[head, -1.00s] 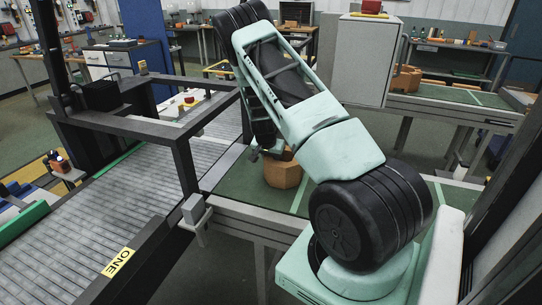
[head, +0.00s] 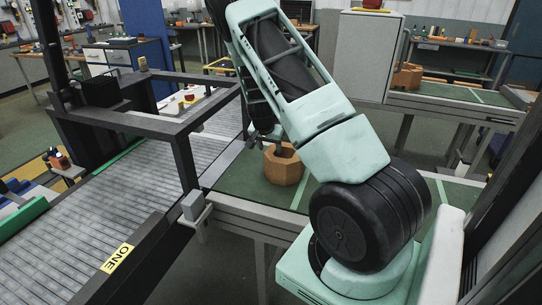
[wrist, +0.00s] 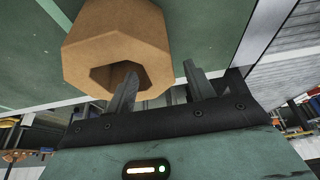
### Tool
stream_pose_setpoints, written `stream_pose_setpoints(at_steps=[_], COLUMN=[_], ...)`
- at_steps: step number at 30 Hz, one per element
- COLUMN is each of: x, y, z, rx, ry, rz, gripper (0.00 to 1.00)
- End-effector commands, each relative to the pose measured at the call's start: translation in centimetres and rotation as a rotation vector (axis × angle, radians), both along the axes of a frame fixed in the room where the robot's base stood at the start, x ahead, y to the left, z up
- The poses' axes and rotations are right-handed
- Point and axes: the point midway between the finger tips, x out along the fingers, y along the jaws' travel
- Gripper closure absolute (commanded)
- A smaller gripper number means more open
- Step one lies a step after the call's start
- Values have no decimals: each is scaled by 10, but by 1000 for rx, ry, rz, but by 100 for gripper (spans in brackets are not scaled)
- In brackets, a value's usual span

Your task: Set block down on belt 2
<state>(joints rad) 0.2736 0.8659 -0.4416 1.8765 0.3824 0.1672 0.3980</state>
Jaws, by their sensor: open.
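An orange-brown, eight-sided block (head: 283,168) with a hole in it stands on the green surface (head: 236,184) in the middle of the head view. My gripper (head: 262,139) is just above and left of it there, partly hidden by my arm. In the wrist view the block (wrist: 110,32) is at upper left, its hole facing the camera. No "two" label is visible.
A roller conveyor marked ONE (head: 118,258) runs along the left under a dark frame (head: 186,160). A similar block (head: 407,76) sits on a farther green surface beside a grey cabinet (head: 366,58). The green surface around the near block is clear.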

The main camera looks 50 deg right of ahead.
Motion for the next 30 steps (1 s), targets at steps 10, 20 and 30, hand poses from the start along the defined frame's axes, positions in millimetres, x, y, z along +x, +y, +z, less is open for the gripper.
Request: stream_pose_setpoints(at_steps=[10,20,30], x=[-6,-2,4], y=[22,43,313], z=[53,61,105], rx=[0,24,279], ry=[-1,1,68], rz=[1,36,687], gripper=[46,46,46])
